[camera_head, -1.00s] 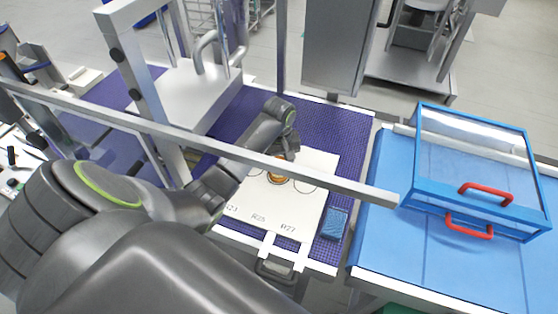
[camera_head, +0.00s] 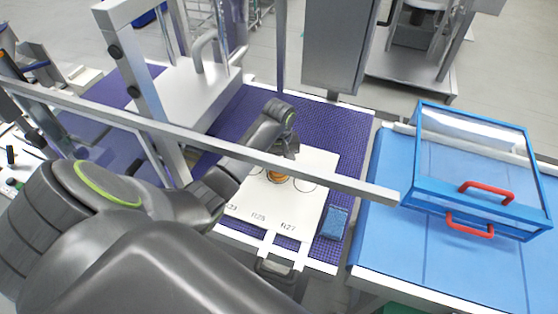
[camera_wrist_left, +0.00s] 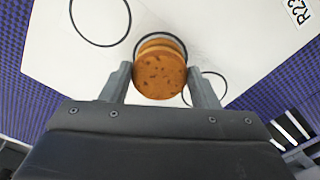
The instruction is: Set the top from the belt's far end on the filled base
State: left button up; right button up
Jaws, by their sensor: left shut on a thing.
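My left gripper (camera_wrist_left: 163,88) is shut on a round brown top (camera_wrist_left: 160,77) with dark specks, held between its two fingers. Just behind the top in the wrist view shows the edge of another brown round, the base (camera_wrist_left: 160,42), inside a dark ring on a white board (camera_wrist_left: 110,65). The top hides most of the base and its filling; I cannot tell whether the two touch. In the head view the left gripper (camera_head: 284,156) is over the board (camera_head: 312,172), with the brown rounds (camera_head: 277,177) partly hidden below it. My right gripper is not in view.
Empty drawn rings lie beside the rounds on the board. The purple belt (camera_head: 335,120) surrounds the board. A blue block (camera_head: 334,223) lies at its right edge. A grey rail (camera_head: 270,162) crosses above. A clear blue-framed box (camera_head: 475,165) with red handles stands right.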

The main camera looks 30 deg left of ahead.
pick_arm(q)
jog(key=shift+f, duration=0.2)
jog(key=o, duration=1.2)
jog(key=shift+r+p, duration=0.3)
jog(key=shift+r, duration=3.2)
